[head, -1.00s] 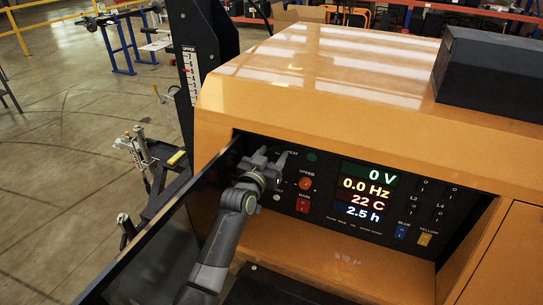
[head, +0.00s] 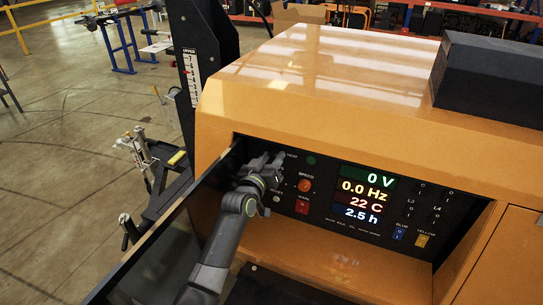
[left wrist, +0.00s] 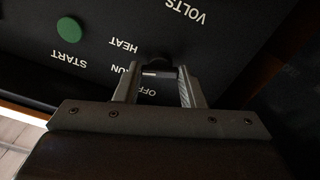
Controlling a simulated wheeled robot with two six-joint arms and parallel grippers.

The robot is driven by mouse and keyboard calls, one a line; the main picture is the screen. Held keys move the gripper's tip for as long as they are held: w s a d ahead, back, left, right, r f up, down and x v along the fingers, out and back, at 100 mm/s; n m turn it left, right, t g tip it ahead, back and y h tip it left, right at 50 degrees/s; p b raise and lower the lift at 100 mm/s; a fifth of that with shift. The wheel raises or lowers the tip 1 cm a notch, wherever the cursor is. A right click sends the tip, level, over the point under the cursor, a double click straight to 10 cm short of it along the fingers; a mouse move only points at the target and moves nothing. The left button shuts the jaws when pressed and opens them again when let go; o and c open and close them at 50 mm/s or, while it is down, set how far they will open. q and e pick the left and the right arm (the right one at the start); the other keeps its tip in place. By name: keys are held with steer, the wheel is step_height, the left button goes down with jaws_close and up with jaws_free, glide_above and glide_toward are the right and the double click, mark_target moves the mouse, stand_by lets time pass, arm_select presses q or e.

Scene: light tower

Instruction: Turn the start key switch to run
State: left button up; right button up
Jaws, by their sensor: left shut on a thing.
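The start key switch (left wrist: 157,62) is a small dark part on the black panel in the left wrist view. The labels HEAT, RUN and OFF are printed around it. My left gripper (left wrist: 159,80) is shut on the key there, one finger on each side. The fingers partly hide the OFF and RUN labels, and I cannot tell which position the key points to. In the head view my left gripper (head: 270,164) is against the left part of the control panel (head: 322,170) and hides the key. My right gripper is not in view.
A green START button (left wrist: 69,29) is beside the switch. A lit display (head: 365,194) reads 0 V, 0.0 Hz, 22 C and 2.5 h. An orange speed knob (head: 305,185) and red main switch (head: 302,207) are close by. An open dark door (head: 165,245) stands left of my arm.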

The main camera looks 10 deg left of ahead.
arm_select(q)
steer(key=n+p, duration=0.1)
steer(key=n, duration=0.2)
steer(key=shift+n, duration=0.3)
steer(key=shift+n+p, duration=0.45)
steer(key=shift+n, duration=0.15)
steer(key=o, duration=1)
steer(key=shift+s, duration=0.1)
steer(key=shift+s+a+b, duration=0.55)
steer(key=shift+s+b, duration=0.15)
steer(key=shift+s, duration=2.1)
steer(key=shift+s+a+b, duration=0.55)
steer(key=shift+s+b, duration=0.1)
steer(key=shift+s, duration=2.2)
steer(key=shift+s+a+b, duration=0.55)
steer(key=shift+s+b, duration=0.15)
steer(key=shift+s, duration=2.1)
